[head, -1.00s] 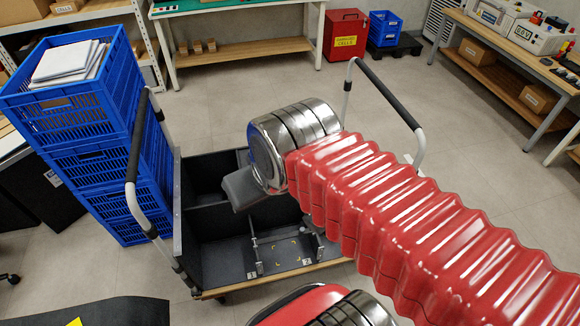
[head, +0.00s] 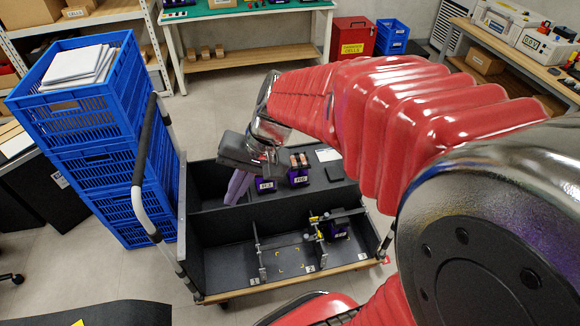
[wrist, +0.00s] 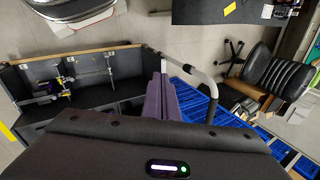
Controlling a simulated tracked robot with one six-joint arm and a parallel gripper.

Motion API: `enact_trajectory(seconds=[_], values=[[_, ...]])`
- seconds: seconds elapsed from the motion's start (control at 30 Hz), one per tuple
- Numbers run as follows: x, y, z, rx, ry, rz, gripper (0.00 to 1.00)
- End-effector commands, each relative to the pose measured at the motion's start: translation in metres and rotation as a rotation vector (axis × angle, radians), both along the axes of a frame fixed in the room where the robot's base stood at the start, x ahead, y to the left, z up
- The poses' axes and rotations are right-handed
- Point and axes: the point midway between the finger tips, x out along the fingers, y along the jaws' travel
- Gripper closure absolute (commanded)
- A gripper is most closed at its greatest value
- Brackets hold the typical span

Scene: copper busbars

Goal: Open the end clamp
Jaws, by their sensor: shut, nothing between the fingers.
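My gripper (head: 238,187) is shut and empty, its purple fingers together above the left part of the cart's rear bay. Its fingers also show in the wrist view (wrist: 160,98). In the cart's front bay an upright metal bracket (head: 258,252) stands on the left, by a small label. A second upright metal bracket (head: 317,240), with yellow parts and a dark bar, stands to the right against a purple-and-black cell (head: 335,229). Which bracket is the end clamp I cannot tell. My gripper is apart from both, behind and left of them. The wrist view shows the bracket with yellow parts (wrist: 60,82) at far left.
Two purple cells (head: 299,177) stand in the rear bay. The cart's dark divider (head: 215,215) separates the bays. A tall cart handle (head: 140,180) rises at the left, beside stacked blue crates (head: 85,150). The front bay's floor between the brackets is clear.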

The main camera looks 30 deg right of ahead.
Motion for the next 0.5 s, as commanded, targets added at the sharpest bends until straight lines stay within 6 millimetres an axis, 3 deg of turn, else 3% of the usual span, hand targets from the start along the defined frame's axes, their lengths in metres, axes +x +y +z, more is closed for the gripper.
enact_trajectory(seconds=[0.5], values=[[0.076,-0.016,-0.047,0.349,0.164,-0.279,1.0]])
